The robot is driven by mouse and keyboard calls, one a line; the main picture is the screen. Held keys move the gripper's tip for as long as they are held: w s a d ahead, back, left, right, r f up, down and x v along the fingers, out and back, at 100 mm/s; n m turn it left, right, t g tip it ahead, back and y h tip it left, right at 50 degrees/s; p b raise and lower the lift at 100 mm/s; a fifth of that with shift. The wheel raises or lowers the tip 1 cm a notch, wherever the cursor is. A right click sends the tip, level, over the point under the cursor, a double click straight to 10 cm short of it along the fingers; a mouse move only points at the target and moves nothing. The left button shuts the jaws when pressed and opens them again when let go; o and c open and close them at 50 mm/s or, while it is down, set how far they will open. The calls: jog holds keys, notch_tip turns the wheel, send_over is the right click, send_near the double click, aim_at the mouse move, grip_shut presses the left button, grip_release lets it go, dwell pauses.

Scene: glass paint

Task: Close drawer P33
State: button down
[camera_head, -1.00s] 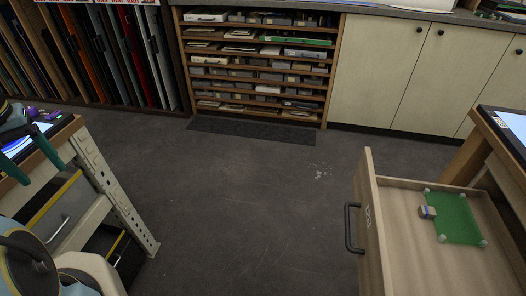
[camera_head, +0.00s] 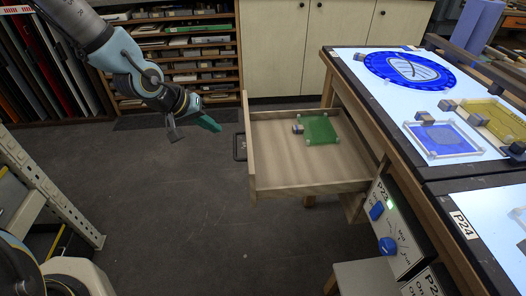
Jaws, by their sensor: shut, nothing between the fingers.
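A pale wooden drawer (camera_head: 310,188) is pulled open from under the light table in the middle of the head view. Its front panel faces left and has a dark bar handle (camera_head: 240,147). A green glass sheet (camera_head: 319,130) with clear corner pieces and a small block (camera_head: 298,129) lie inside. The drawer's label is not visible now. My gripper (camera_head: 211,124), with teal fingers, is shut and empty. It hangs left of the drawer front, near the handle in the picture and apart from it.
The light table (camera_head: 400,88) at the right carries glass pieces and small blocks. A control panel (camera_head: 390,228) with blue knobs sits below it. The dark floor (camera_head: 180,210) left of the drawer is clear.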

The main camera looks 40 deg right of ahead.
jog(key=s+p+x, duration=0.1)
jog(key=x, duration=0.9)
jog(key=shift+d, duration=0.45)
jog(key=shift+s, duration=0.15)
